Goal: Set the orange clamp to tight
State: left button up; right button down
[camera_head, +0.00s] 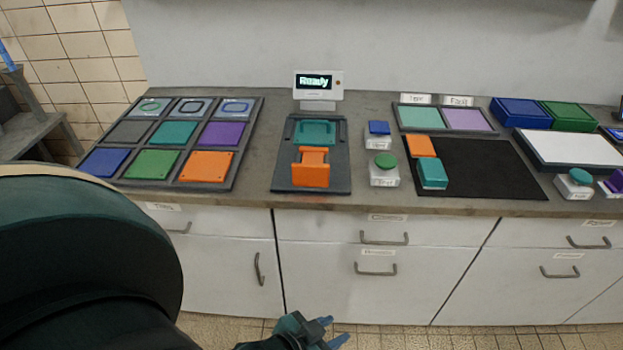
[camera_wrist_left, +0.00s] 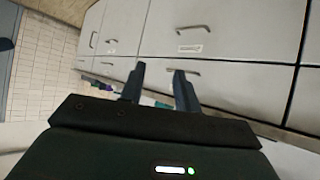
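The orange clamp (camera_head: 311,173) sits at the front of a dark base plate (camera_head: 282,178) on the counter. A teal block (camera_head: 315,130) lies behind it on the same plate. I cannot tell the clamp's setting from here. My left gripper (camera_head: 335,331) is low in front of the cabinets, well below the counter edge and away from the clamp. In the left wrist view its two fingers (camera_wrist_left: 160,70) are apart with nothing between them. The clamp is not visible in that view. My right gripper is not in view.
A display (camera_head: 318,84) reading "Ready" stands behind the plate. A tray of coloured tiles (camera_head: 240,112) lies to its left. Blue (camera_head: 379,128) and green (camera_head: 385,160) buttons and a black mat (camera_head: 490,165) are to its right. Cabinet handles (camera_head: 376,270) stick out below the counter.

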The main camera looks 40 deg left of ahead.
pick_arm(q)
jog(key=shift+w+a+f+m, duration=0.1)
jog(key=shift+w+f+m, duration=0.1)
jog(key=shift+m, duration=0.6)
jog(key=shift+c, duration=1.4)
jog(key=w+a+m+y, duration=0.1)
jog(key=m, duration=0.2)
jog(key=a+m+y, duration=0.1)
jog(key=m, duration=0.2)
jog(key=w+a+m, duration=0.1)
jog(key=m, duration=0.1)
jog(key=shift+w+m+g+y, duration=0.3)
jog(key=shift+m+y, duration=0.1)
grip_shut()
jog(key=w+a+r+m+t+y, duration=0.2)
jog(key=w+a+r+m+y, duration=0.1)
jog(key=r+m, duration=0.4)
jog(key=w+a+r+m+t+y, duration=0.3)
jog(key=a+r+m+y, duration=0.3)
jog(key=m, duration=0.3)
jog(key=shift+w+a+r+y, duration=0.15)
jog(key=shift+w+r+y, duration=0.05)
jog(key=shift+r+y, duration=0.3)
